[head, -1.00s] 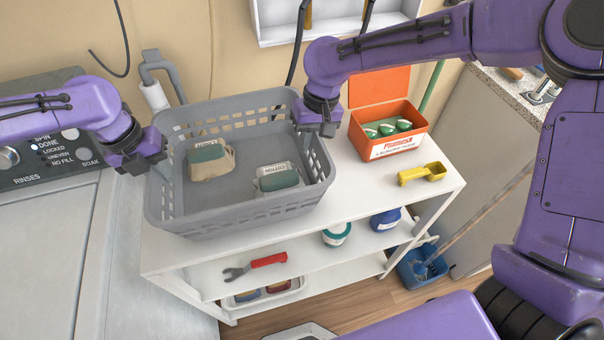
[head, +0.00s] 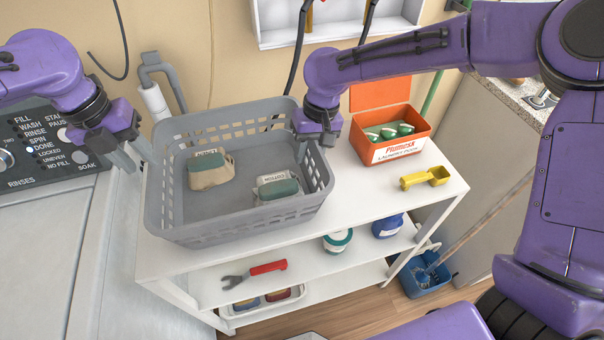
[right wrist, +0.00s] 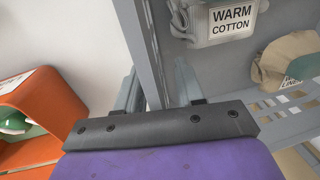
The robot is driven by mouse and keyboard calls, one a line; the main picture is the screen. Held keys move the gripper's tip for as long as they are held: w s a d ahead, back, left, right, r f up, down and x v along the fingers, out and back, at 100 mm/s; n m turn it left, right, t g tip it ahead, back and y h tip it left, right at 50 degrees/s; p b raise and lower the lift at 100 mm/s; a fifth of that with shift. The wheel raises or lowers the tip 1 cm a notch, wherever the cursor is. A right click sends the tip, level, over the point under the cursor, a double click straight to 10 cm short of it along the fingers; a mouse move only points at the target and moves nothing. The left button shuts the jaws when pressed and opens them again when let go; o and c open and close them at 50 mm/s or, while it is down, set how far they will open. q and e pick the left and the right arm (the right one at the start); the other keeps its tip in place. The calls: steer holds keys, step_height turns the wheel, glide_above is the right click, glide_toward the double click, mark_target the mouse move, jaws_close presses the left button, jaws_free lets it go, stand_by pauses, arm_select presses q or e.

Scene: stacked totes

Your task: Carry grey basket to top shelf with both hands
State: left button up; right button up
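The grey basket (head: 190,232) stands on the top board of a white shelf unit (head: 350,215). Inside it lie a tan-and-green bundle (head: 208,170) and a grey-and-green bundle (head: 277,188) with paper labels. My left gripper (head: 131,158) is open and empty at the basket's left rim, its fingers pointing down and apart. My right gripper (head: 316,140) is at the right rim. In the right wrist view its fingers (right wrist: 157,88) stand apart, with the basket's wall (right wrist: 150,45) between them; a gap shows beside the right finger.
An orange box of laundry pods (head: 390,148) and a yellow scoop (head: 425,177) stand right of the basket. A white wall shelf (head: 340,28) hangs above. A washer (head: 45,250) is at left. Lower boards hold tubs and a red-handled wrench (head: 254,272).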

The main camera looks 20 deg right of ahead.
arm_select(q)
steer(key=r, duration=0.3)
steer(key=shift+a+r, duration=0.15)
steer(key=shift+a, duration=0.1)
arm_select(e)
step_height(320, 180, up, 12)
steer(key=d, duration=0.2)
steer(key=shift+f, duration=0.1)
